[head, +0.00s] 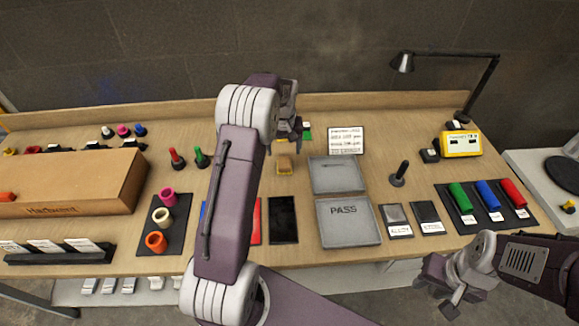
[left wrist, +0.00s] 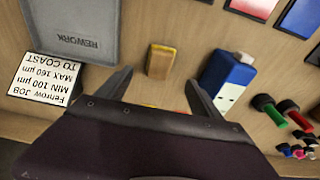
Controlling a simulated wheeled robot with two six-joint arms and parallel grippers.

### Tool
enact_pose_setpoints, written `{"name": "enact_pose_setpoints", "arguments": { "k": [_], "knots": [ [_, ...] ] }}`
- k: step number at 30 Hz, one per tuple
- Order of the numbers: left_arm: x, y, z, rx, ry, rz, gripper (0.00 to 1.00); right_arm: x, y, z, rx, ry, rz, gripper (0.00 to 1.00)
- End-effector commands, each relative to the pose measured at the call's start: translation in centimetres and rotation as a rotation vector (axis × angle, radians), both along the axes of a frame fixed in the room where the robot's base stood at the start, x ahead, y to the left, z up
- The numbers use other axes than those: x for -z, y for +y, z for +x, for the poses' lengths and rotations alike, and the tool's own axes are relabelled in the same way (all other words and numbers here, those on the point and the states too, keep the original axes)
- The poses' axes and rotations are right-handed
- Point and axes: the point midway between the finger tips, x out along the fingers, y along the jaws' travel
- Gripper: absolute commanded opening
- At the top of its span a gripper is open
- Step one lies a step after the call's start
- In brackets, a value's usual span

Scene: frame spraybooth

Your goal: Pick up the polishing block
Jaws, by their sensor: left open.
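A small tan block with a yellow edge, which looks like the polishing block (head: 284,165), lies on the bench left of the grey trays. In the left wrist view the block (left wrist: 160,62) lies just beyond my fingertips, between their lines and apart from both. My left gripper (head: 290,122) is open and empty, above the bench behind the block; its two fingers also show in the left wrist view (left wrist: 158,92). My right gripper (head: 447,287) hangs off the bench's front edge at lower right; its jaw opening is unclear.
A blue and white device (left wrist: 228,80) lies beside the block. The grey REWORK tray (head: 336,175) and PASS tray (head: 348,222) are to its right. A white job card (head: 346,140) stands behind. A cardboard box (head: 75,182) and lamp (head: 403,62) are farther out.

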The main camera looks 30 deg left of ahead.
Motion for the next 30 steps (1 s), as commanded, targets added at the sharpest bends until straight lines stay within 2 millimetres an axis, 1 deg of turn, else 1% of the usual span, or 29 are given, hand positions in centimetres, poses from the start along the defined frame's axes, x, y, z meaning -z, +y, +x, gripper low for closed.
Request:
{"name": "enact_pose_setpoints", "arguments": {
  "k": [2,7,12,16,19,22,27,28,29,30],
  "knots": [
    [0.6,0.0,0.0,0.001,0.003,-0.001,0.75,-0.2,0.0,0.0,0.000,0.000,0.000,0.36],
    [3.2,0.2,0.4,0.002,0.004,-0.001,0.75,-0.6,0.0,0.0,0.000,0.000,0.000,0.36],
    [4.2,0.3,0.6,0.002,0.002,-0.001,0.75,-0.8,0.0,0.0,0.000,0.000,0.000,0.36],
    [6.5,0.7,1.0,0.002,0.005,-0.002,0.75,-1.6,0.0,0.0,0.000,0.000,0.000,0.36],
    [8.1,0.8,1.3,0.003,0.001,0.000,0.75,-1.7,0.0,0.0,0.000,0.000,0.000,0.36],
    [8.7,0.9,1.4,0.003,-0.001,0.001,0.75,-1.7,0.0,0.0,0.000,0.000,0.000,0.36],
    [8.7,0.9,1.4,0.003,-0.003,0.001,0.75,-1.6,0.0,0.0,0.000,0.000,0.000,0.36],
    [8.7,0.9,1.4,0.003,-0.003,0.001,0.70,-1.6,0.0,0.0,0.000,0.000,0.000,0.36],
    [8.7,0.9,1.4,0.003,-0.003,0.001,0.62,-1.6,0.0,0.0,0.000,0.000,0.000,0.36],
    [8.7,0.9,1.4,0.003,-0.003,0.001,0.50,-1.6,0.0,0.0,0.000,0.000,0.000,0.36]
  ]
}}
